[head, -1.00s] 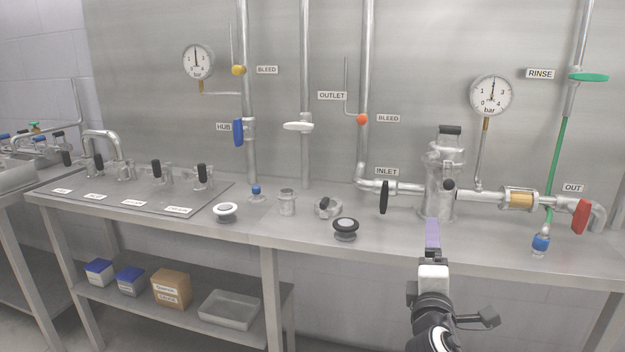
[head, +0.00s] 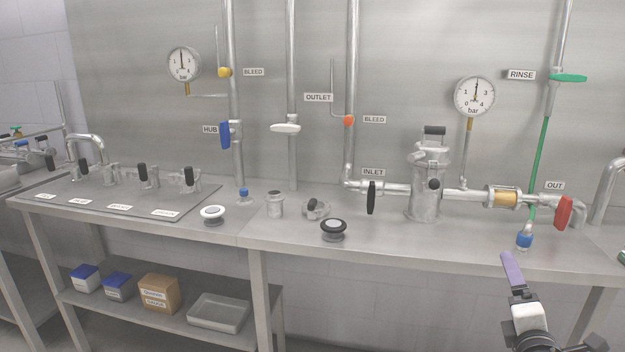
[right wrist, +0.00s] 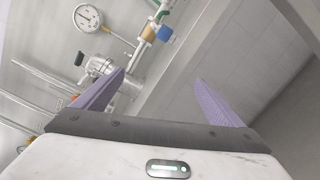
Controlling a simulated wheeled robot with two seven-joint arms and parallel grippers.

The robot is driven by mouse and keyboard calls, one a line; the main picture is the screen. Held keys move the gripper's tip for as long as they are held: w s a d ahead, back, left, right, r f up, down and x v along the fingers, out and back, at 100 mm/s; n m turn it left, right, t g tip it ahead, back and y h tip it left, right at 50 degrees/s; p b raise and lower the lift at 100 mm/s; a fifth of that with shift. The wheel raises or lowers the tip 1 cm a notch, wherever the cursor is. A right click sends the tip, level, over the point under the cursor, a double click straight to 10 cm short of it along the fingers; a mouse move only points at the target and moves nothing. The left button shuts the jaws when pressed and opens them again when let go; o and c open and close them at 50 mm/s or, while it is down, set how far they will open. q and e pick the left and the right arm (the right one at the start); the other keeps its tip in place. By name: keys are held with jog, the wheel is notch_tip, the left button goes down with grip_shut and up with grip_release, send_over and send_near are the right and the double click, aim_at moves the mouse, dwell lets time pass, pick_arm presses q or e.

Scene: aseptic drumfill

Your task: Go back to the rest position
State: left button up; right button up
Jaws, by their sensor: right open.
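My right gripper (head: 511,270) is in front of the bench's front edge at the lower right of the head view. In the right wrist view its two purple fingers (right wrist: 160,88) are spread wide with nothing between them, so it is open and empty. Beyond the fingers are the steel filter housing (right wrist: 100,66) and a gauge (right wrist: 87,17), both apart from the gripper. My left gripper is not in view.
The steel bench (head: 400,245) runs across the view. The red OUT handle (head: 563,212) is near the right. Space before the bench looks clear.

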jog(key=s+a+f+m+g+y, duration=0.2)
jog(key=s+a+f, duration=0.2)
jog(key=s+f, duration=0.45)
jog(key=s+a+f+m+g+y, duration=0.3)
jog(key=s+a+f, duration=0.15)
jog(key=f, duration=0.65)
jog(key=s+a+f+m+g+y, duration=0.25)
jog(key=s+a+f, duration=0.2)
jog(key=s, duration=0.55)
jog(key=s+a+f+m+g+y, duration=0.15)
jog(key=s+a+f+m, duration=0.3)
jog(key=s, duration=0.55)
pick_arm(q)
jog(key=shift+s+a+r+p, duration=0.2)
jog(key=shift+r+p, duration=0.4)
jog(key=shift+p, duration=0.6)
pick_arm(e)
jog(key=a+r+m, duration=0.1)
jog(key=a+m, duration=0.3)
jog(key=a, duration=0.6)
jog(key=shift+w+a+r+t, duration=0.3)
jog(key=shift+w+r, duration=0.1)
jog(key=shift+w, duration=0.05)
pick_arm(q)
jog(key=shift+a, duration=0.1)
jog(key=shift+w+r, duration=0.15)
